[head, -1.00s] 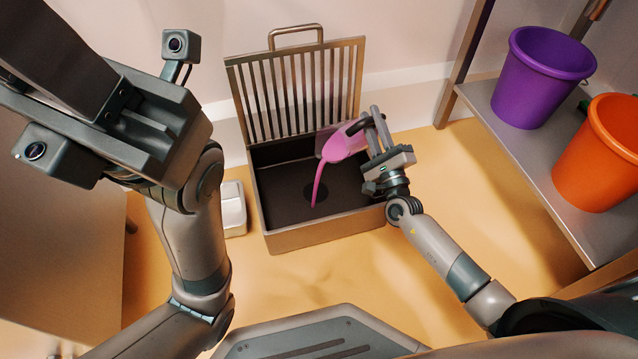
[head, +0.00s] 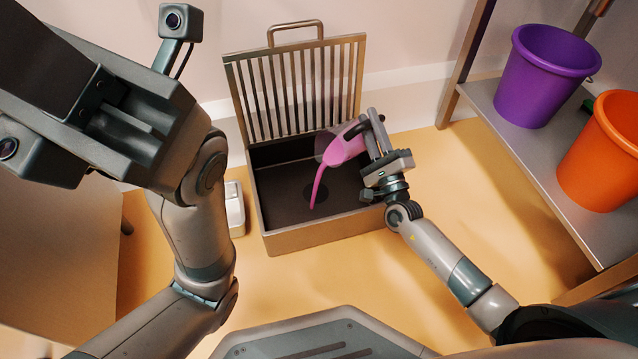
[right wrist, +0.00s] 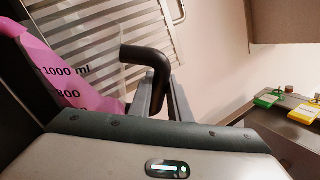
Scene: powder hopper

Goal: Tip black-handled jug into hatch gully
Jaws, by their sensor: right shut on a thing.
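The clear jug (head: 327,146) is tilted down to the left over the open hatch gully (head: 325,239), and pink liquid runs from it in a thin stream to the dark floor of the gully. Its black handle (right wrist: 150,70) is in my right gripper (head: 374,130), which is shut on it. In the right wrist view the jug (right wrist: 72,85) shows pink with volume marks. The barred hatch lid (head: 300,85) stands raised at the back of the gully. My left gripper (head: 115,125) is large and close to the camera at upper left; its fingers are not clear.
A shelf (head: 545,165) on the right bears a purple bucket (head: 545,80) and an orange bucket (head: 605,155). A small white box (head: 234,208) is on the floor left of the gully. A tan table (head: 55,250) is at left. Green (right wrist: 268,99) and yellow (right wrist: 305,113) items show in the right wrist view.

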